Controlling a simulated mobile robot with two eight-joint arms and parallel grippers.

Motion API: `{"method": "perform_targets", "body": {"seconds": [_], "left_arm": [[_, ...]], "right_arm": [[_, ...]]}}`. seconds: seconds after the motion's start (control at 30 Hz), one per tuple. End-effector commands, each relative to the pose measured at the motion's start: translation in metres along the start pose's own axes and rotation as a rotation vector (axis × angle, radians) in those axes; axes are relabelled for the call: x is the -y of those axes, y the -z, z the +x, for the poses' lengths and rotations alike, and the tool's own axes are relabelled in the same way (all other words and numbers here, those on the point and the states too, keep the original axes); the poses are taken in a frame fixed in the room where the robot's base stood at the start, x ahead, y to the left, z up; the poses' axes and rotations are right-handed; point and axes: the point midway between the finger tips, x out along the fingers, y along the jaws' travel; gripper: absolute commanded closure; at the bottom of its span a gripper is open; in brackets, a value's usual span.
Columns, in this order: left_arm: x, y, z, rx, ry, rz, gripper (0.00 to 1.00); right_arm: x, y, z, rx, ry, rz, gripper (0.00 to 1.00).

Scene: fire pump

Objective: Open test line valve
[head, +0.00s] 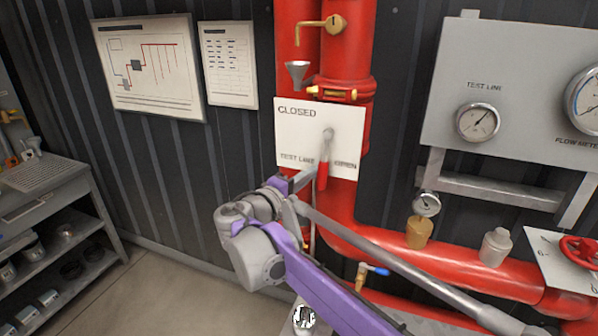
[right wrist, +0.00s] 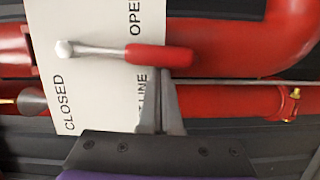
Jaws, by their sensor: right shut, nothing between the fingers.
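The test line valve has a grey lever with a red grip (head: 323,176) on a white plate (head: 292,135) marked CLOSED at upper left, with TEST LINE and OPEN along the bottom. The lever hangs nearly straight down from its pivot, close to the word OPEN. My right gripper (head: 312,172) is at the left side of the red grip in the head view. In the right wrist view its shut, empty fingers (right wrist: 162,78) reach the side of the red grip (right wrist: 160,57); whether they touch it I cannot tell. My left gripper is out of view.
A red pipe (head: 400,245) runs below and right of the plate. A grey gauge panel (head: 520,80) is at the right, with a red handwheel (head: 580,250) beneath. A shelf unit (head: 50,205) stands at the left. The floor (head: 170,290) between is clear.

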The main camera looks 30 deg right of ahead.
Motion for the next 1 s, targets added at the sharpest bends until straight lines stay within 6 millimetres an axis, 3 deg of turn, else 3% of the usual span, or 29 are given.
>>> {"method": "perform_targets", "body": {"seconds": [0.4, 0.6, 1.0], "left_arm": [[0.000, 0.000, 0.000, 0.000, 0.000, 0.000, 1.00], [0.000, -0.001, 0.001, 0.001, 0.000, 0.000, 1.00], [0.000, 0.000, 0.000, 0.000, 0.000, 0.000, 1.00]], "right_arm": [[0.000, -0.004, -0.001, 0.000, -0.001, -0.005, 1.00], [0.003, -0.022, -0.001, 0.001, -0.026, -0.101, 1.00], [0.002, -0.021, 0.001, 0.006, -0.027, -0.105, 1.00]]}}
